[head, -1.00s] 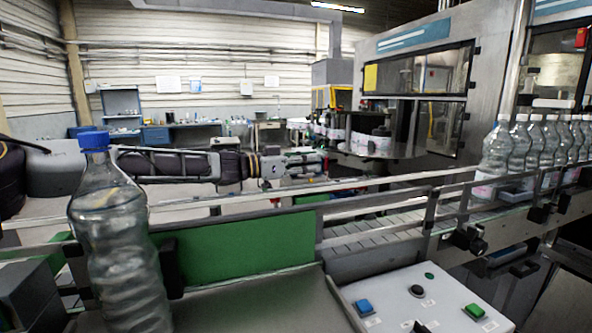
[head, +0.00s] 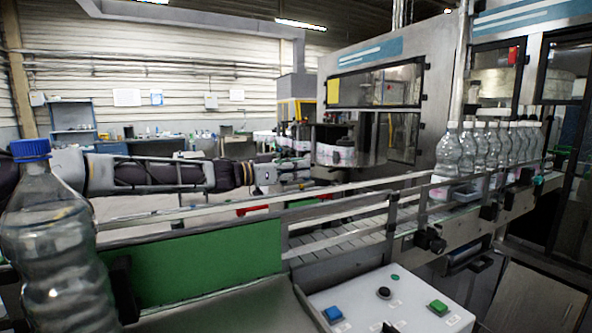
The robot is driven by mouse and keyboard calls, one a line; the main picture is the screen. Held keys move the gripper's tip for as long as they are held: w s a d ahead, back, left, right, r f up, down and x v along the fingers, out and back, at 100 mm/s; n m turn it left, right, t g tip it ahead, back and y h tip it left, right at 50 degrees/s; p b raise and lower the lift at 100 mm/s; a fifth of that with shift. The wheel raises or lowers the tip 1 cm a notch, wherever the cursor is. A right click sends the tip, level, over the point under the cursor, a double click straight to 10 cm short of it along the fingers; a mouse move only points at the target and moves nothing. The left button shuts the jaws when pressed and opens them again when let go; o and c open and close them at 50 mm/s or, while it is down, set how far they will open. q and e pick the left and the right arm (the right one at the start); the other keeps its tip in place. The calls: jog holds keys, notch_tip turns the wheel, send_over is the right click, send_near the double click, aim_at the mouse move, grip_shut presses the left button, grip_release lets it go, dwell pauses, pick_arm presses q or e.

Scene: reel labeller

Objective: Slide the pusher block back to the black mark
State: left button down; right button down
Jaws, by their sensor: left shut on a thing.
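My left gripper (head: 292,173) is at the end of my left arm, beyond the near rail of the conveyor and left of the machine. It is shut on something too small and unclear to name. I cannot make out a black mark. My right gripper is out of view.
A large clear bottle (head: 55,245) with a blue cap stands close at the left. A green panel (head: 200,262) and metal rails edge the conveyor (head: 335,240). A button panel (head: 385,305) is in front. The labelling machine (head: 375,85) stands behind.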

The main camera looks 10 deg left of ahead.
pick_arm(q)
jog(key=shift+r, duration=0.35)
jog(key=c, duration=1.6)
grip_release()
jog(key=shift+w, duration=0.1)
jog(key=shift+o, duration=1.4)
jog(key=shift+w+d+f, duration=0.1)
jog(key=shift+d+f, duration=0.1)
jog(key=shift+f, duration=0.05)
jog(key=v, duration=1.2)
jog(key=shift+a, duration=0.15)
